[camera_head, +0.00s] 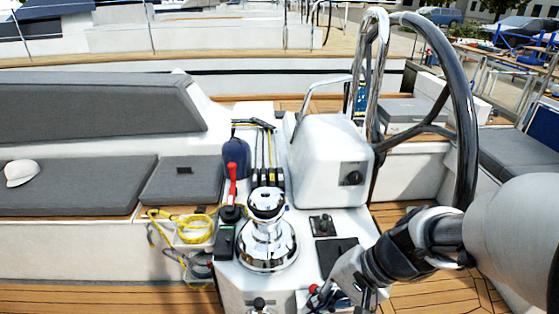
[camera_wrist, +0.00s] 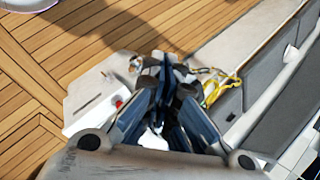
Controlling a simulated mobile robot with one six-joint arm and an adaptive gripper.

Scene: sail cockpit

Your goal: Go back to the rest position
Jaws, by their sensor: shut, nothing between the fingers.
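My arm enters the head view from the lower right and reaches down over the front of the cockpit console. My gripper shows in the wrist view (camera_wrist: 172,68), with its two dark blue fingers brought together and nothing held between them. In the head view its fingertips are hard to make out near the bottom edge. The chrome winch (camera_head: 267,235) stands on the console, left of my wrist and apart from it. The black and chrome steering wheel (camera_head: 465,110) rises behind my arm.
A red-handled tool (camera_head: 232,180) stands left of the winch, near a yellow rope (camera_head: 190,222). A white pedestal (camera_head: 330,160) stands behind the console. A white cap (camera_head: 20,172) lies on the grey seat cushion (camera_head: 80,187). Bare teak floor (camera_head: 90,298) shows at the lower left.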

